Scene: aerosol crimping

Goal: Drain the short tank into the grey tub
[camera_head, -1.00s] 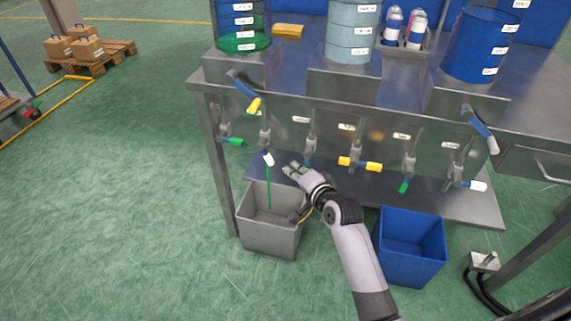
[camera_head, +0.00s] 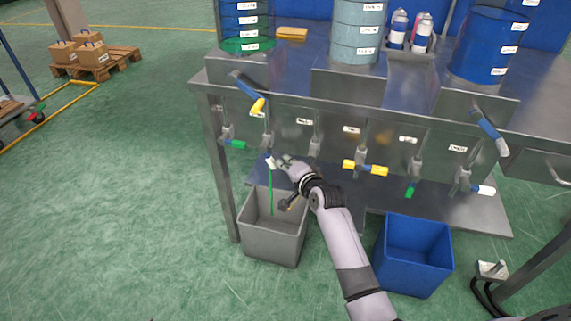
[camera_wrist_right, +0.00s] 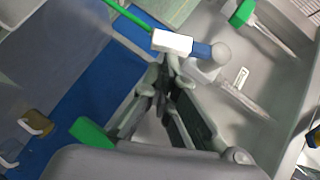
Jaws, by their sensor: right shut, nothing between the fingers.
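The left tank (camera_head: 245,22) is clear, with green liquid low in it. A grey-blue tank (camera_head: 357,35) and a blue tank (camera_head: 487,45) stand to its right; I cannot tell which is called short. A thin green stream (camera_head: 271,190) falls below the left tank's valves into the grey tub (camera_head: 270,241). My right gripper (camera_head: 279,162) is shut and empty, right beside a white-ended valve handle (camera_head: 269,161). In the right wrist view, the fingertips (camera_wrist_right: 165,80) are at or against this white and blue handle (camera_wrist_right: 175,42). My left gripper is out of view.
Further valves with green, yellow (camera_head: 365,168) and white handles line the bench front. A blue tub (camera_head: 412,256) stands right of my forearm. Blue-and-yellow levers (camera_head: 248,93) stick out above. A pedal (camera_head: 492,270) is on the floor at right.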

